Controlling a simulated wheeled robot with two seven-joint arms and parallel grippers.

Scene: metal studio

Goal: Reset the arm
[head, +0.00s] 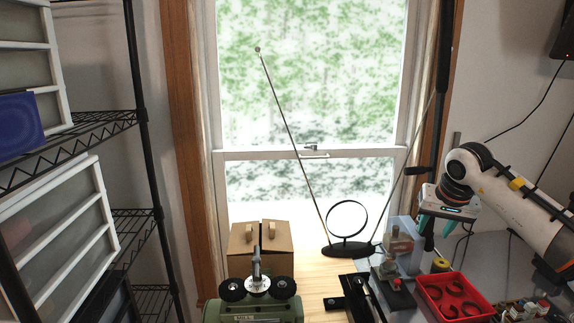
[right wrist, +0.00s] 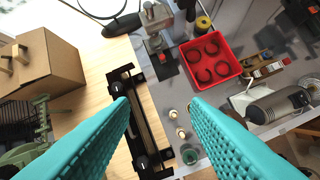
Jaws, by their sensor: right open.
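My right arm (head: 515,210) comes in from the right in the head view. Its gripper (head: 432,232) hangs over the right part of the work surface, beside the grey device. In the right wrist view the two teal fingers (right wrist: 160,105) are spread wide with nothing between them. Beneath them lie the black rail piece (right wrist: 147,125) and the grey surface, at some distance. My left gripper is in neither view.
A red tray (head: 455,297) with dark rings stands at the lower right. A cardboard box (head: 262,240), a green machine (head: 252,311) and a black ring antenna (head: 348,248) stand on the table. Wire shelves (head: 128,222) line the left. The space before the window is open.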

